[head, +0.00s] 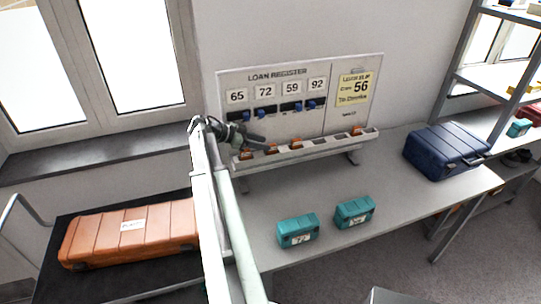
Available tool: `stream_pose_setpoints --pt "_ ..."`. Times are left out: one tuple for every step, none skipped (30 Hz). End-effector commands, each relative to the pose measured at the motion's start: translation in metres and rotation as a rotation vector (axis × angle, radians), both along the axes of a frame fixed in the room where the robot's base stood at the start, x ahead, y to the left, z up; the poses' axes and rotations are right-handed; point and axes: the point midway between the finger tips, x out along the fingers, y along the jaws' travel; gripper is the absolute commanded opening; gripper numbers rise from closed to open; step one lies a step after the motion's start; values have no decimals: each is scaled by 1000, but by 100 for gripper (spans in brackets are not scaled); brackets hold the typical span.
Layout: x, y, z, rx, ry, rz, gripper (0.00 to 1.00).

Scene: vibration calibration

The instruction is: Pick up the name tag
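No single thing reads clearly as a name tag. A loan register board (210,78) stands on the grey table against the wall. It has number plates 65, 72, 59 and 92, with small blue pieces (265,114) below them and a yellow sheet (353,88) marked 56. A sloped rack (312,148) in front of the board holds several small orange-and-dark pieces (298,142). My gripper (262,141) is at the rack's left end, in front of the board's lower left. Its fingers are small and dark, so I cannot tell whether they are open or hold anything.
Two teal cases (297,231) (354,213) sit at the table's front, and a dark blue case (445,151) at its right. An orange case (130,234) lies on a black cart (50,285) at left. Shelves stand at far right. The table (400,200) is clear between the cases.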

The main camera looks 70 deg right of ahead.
Motion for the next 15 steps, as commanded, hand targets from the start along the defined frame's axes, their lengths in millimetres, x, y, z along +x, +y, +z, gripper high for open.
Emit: stream_pose_setpoints --pt "-1 -1 -1 0 0 0 40" --pt "-2 -2 -2 0 0 0 40" --pt "-5 -4 -5 1 0 -1 40" --pt "-8 -6 -7 1 0 -1 40" --pt "-11 -8 -10 1 0 -1 40" --pt "-16 -12 -13 0 -1 0 40" --pt "-20 -16 -16 0 -1 -1 40" --pt "-24 -19 -19 0 -1 -1 40" --pt "-28 -22 -23 1 0 -1 40" --pt "-31 -25 -24 1 0 0 40" --pt "-33 -27 -25 1 -1 1 40" --pt "-35 -28 -25 1 -1 1 40" --pt "-35 -28 -24 1 0 3 40" --pt "-35 -28 -24 1 0 3 40" --pt "-34 -28 -23 1 0 3 40"
